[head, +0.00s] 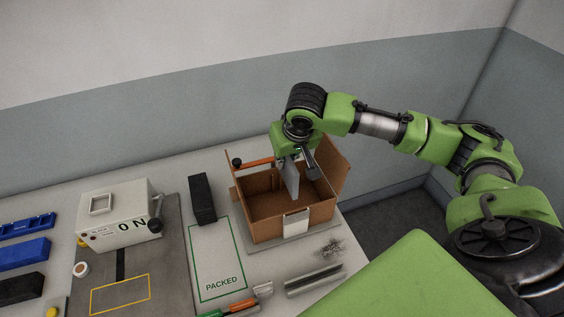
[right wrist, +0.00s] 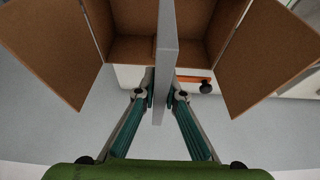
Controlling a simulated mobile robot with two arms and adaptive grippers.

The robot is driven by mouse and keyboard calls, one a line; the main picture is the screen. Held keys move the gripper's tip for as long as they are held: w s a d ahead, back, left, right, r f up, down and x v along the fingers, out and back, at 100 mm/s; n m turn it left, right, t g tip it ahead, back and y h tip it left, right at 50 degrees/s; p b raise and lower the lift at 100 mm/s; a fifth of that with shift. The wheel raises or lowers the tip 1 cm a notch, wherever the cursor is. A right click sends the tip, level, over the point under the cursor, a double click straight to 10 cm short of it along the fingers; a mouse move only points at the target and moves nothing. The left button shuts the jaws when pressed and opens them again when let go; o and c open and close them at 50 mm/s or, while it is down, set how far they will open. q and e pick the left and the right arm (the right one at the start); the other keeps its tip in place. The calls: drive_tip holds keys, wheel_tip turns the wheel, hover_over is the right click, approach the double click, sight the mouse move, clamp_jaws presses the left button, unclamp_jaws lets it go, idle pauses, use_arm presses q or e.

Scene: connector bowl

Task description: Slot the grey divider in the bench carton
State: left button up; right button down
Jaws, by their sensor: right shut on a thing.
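The bench carton (head: 262,226) is a brown open-topped box with raised flaps, in the middle of the head view. The grey divider (head: 291,180) is a thin upright plate, with its lower part inside the carton's outline. My right gripper (head: 294,158) is shut on the divider near its top, above the carton. In the right wrist view the divider (right wrist: 167,50) stands edge-on between the fingertips (right wrist: 163,92), with the carton (right wrist: 130,48) and its flaps beyond. The divider's lower end is hidden there, and I cannot tell whether it touches the carton. My left gripper is out of view.
An orange bar with a black knob (head: 254,162) is at the carton's back left. A black block (head: 202,198) and a white machine (head: 115,212) stand left. A metal channel (head: 314,280) lies in front. The green-outlined PACKED area (head: 217,255) is mostly clear.

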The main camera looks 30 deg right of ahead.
sight(285, 173)
drive_tip(key=shift+s, duration=0.1)
drive_tip(key=shift+w+r+p, duration=0.1)
drive_tip(key=shift+w+p, duration=0.1)
drive_tip(key=shift+p, duration=0.55)
drive_tip(key=shift+f+b, duration=0.45)
drive_tip(key=shift+f, duration=0.2)
drive_tip(key=shift+s+f, duration=0.1)
drive_tip(key=shift+f, duration=0.5)
use_arm(q)
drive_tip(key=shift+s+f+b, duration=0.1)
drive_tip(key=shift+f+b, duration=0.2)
drive_tip(key=shift+b, duration=0.3)
use_arm(e)
drive_tip(key=shift+f, duration=1.35)
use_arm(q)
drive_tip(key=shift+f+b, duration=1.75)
use_arm(e)
drive_tip(key=shift+f, duration=5.05)
drive_tip(key=c, duration=2)
unclamp_jaws()
drive_tip(key=shift+c, duration=0.2)
